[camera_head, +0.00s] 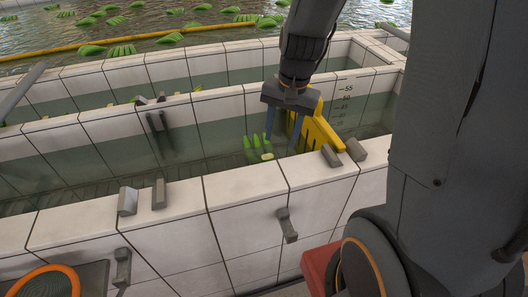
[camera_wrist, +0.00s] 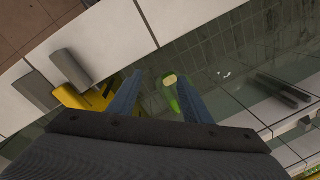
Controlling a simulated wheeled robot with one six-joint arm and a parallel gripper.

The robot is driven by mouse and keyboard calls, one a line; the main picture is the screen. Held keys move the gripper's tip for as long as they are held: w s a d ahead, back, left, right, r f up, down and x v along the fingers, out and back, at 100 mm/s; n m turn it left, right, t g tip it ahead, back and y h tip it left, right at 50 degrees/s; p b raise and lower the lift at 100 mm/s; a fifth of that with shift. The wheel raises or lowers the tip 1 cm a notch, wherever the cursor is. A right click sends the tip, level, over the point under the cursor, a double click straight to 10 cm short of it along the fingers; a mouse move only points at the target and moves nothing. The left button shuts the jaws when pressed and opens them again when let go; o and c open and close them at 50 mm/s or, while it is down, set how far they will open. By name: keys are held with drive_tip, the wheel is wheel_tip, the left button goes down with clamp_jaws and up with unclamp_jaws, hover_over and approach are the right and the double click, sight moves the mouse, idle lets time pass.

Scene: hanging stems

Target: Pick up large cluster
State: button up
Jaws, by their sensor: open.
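A green cluster (camera_head: 256,148) with a pale cut end sits in the water of the tiled tank, below and left of my gripper in the head view. In the wrist view the cluster (camera_wrist: 172,97) shows between the fingers, nearer the right one, and part of it is hidden behind that finger. My gripper (camera_head: 282,138) points down into the tank with its two blue fingers apart and nothing between them that I can see held. The fingers also show in the wrist view (camera_wrist: 161,82). I cannot tell whether a finger touches the cluster.
A yellow part (camera_head: 319,132) stands in the tank just right of my gripper. The tiled tank wall (camera_head: 235,188) runs in front, with grey blocks (camera_head: 128,201) on its rim. A divider with dark grey brackets (camera_head: 157,122) lies behind. More green clusters (camera_head: 121,50) float in the far water.

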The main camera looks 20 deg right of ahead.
sight(268, 156)
drive_tip(key=w+d+f+m+g+y, duration=0.1)
drive_tip(key=w+d+f+m+y, duration=0.15)
drive_tip(key=w+f+m, duration=0.65)
drive_tip(key=shift+m+y, duration=0.45)
drive_tip(key=shift+m, duration=0.35)
drive_tip(key=shift+s+a+p+x, duration=0.15)
drive_tip(key=shift+p+x, duration=0.3)
drive_tip(key=shift+x, duration=0.5)
drive_tip(key=shift+s+a+p+x, duration=0.1)
drive_tip(key=shift+s+p+x, duration=0.1)
drive_tip(key=shift+p+x, duration=0.55)
drive_tip(key=shift+s+a+p+x, duration=0.1)
drive_tip(key=shift+s+p+x, duration=0.1)
drive_tip(key=shift+x, duration=1)
drive_tip(key=shift+r, duration=0.15)
drive_tip(key=shift+c, duration=0.3)
drive_tip(key=shift+w, duration=0.1)
clamp_jaws()
